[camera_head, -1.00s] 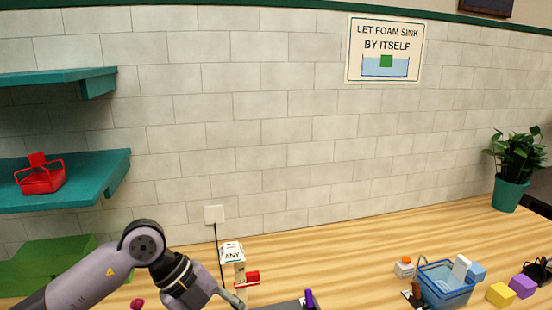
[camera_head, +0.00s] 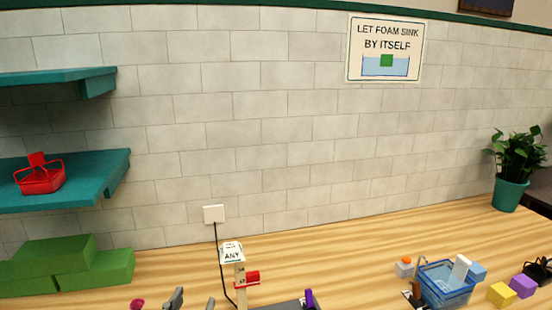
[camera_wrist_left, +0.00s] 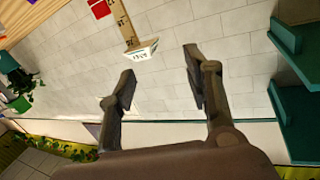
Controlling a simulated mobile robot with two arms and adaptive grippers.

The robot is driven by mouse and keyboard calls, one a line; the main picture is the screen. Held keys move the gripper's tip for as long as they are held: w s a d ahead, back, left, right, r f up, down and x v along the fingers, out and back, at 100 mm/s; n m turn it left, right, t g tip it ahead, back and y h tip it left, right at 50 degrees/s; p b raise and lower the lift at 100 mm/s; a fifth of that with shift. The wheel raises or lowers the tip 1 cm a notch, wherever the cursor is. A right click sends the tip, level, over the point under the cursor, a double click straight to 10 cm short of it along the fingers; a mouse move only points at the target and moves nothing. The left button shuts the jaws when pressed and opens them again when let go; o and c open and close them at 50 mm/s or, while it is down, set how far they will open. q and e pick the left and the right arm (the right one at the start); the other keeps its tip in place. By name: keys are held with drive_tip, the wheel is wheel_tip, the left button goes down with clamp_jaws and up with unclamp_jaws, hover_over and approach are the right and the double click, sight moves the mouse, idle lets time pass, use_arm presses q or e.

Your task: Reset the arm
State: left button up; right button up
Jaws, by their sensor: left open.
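My left gripper (camera_head: 193,302) shows only as two dark fingertips at the bottom edge of the head view. It is left of the measuring post with the "ANY" block (camera_head: 232,254) on top, apart from it. In the left wrist view my left gripper (camera_wrist_left: 158,66) is open with nothing between its fingers. The post (camera_wrist_left: 127,25) with its white top also shows there, beyond the fingers. The rest of my left arm is below the head view. My right gripper is not in view.
Green foam blocks (camera_head: 96,268) lie at the left. Teal shelves (camera_head: 112,176) hold a red basket (camera_head: 40,180). A blue basket (camera_head: 446,286), a yellow block (camera_head: 501,294) and a purple block (camera_head: 523,285) stand at the right. The back middle of the table is clear.

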use_arm(q)
drive_tip(key=s+a+f+g+y, duration=0.1)
drive_tip(key=s+a+f+g, duration=0.1)
drive_tip(key=s+f+g, duration=0.75)
drive_tip(key=s+a+f+g, duration=0.2)
drive_tip(key=s+f+g, duration=0.2)
drive_tip(key=s+f, duration=1)
drive_tip(key=s+f+g+b, duration=0.25)
drive_tip(key=f+b, duration=0.35)
drive_tip(key=f, duration=2.5)
drive_tip(key=s+a+f+b, duration=0.3)
drive_tip(key=s+f+b, duration=0.1)
drive_tip(key=s+f, duration=1.3)
wheel_tip(320, 180, down, 2)
drive_tip(key=shift+f, duration=0.15)
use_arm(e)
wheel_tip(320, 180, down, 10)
